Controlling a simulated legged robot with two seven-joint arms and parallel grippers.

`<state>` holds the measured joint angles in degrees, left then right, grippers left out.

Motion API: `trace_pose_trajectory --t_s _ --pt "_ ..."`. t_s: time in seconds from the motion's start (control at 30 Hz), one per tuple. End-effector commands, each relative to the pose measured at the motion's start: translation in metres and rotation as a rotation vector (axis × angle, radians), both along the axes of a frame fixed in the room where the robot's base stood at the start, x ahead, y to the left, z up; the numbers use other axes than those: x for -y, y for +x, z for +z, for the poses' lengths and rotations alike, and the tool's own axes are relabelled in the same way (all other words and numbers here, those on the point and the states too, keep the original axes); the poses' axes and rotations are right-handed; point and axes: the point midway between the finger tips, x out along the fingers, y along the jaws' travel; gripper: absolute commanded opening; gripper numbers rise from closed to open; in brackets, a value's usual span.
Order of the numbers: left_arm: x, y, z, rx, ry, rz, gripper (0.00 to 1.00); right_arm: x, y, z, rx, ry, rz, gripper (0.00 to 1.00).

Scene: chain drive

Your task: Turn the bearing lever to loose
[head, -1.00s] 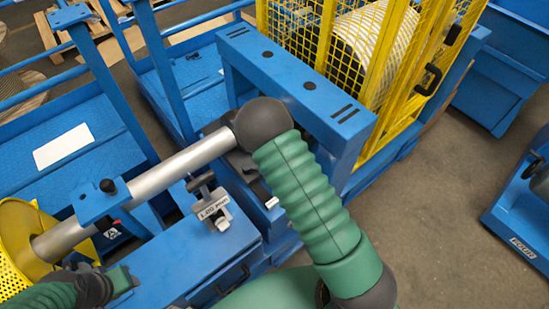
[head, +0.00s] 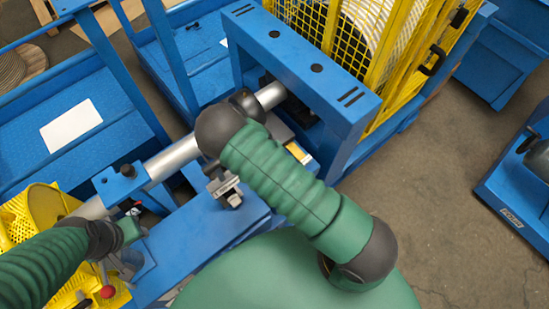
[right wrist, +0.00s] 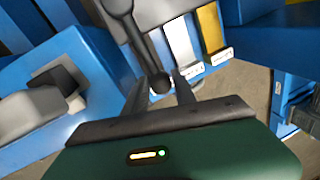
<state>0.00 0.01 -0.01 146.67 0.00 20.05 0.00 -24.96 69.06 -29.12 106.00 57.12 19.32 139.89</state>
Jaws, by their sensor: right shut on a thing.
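In the right wrist view a dark lever (right wrist: 142,45) with a round ball knob hangs down from the top, next to a white strip (right wrist: 180,42) and a yellow strip (right wrist: 209,28). My right gripper (right wrist: 160,92) is shut on the lever at its knob. In the head view my right forearm hides this gripper and the lever. The white and yellow plate (head: 298,152) shows beside that arm. My left gripper (head: 130,231) is at the lower left, near the shaft's left end; its fingers are not clear.
A steel shaft (head: 172,159) runs from the yellow drum to the blue frame (head: 300,60). A yellow cage (head: 385,50) stands behind. A red knob (head: 108,292) is at lower left. Grey floor (head: 425,190) is clear at right.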

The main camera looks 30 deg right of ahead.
Motion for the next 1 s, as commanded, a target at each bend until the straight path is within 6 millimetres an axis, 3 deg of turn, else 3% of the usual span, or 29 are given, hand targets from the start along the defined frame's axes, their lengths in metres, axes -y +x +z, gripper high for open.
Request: trace_pose_trajectory --t_s 0.53,0.57,0.7,1.0 --pt "0.0 0.0 0.0015 0.0 0.0 0.0 0.36 -0.0074 -0.0079 -0.0047 -0.016 0.009 -0.018 0.0" --pt "0.0 0.0 0.0015 0.0 0.0 0.0 0.36 -0.0075 -0.0079 -0.0048 -0.016 0.009 -0.018 0.36" --pt "0.0 -0.0001 0.0016 0.0 0.0 0.0 0.36 -0.0069 -0.006 -0.0038 -0.013 0.008 -0.017 0.53" --pt "0.0 -0.0001 0.0034 0.0 0.0 0.0 0.36 -0.006 -0.0032 -0.0006 -0.006 0.005 -0.016 0.53"
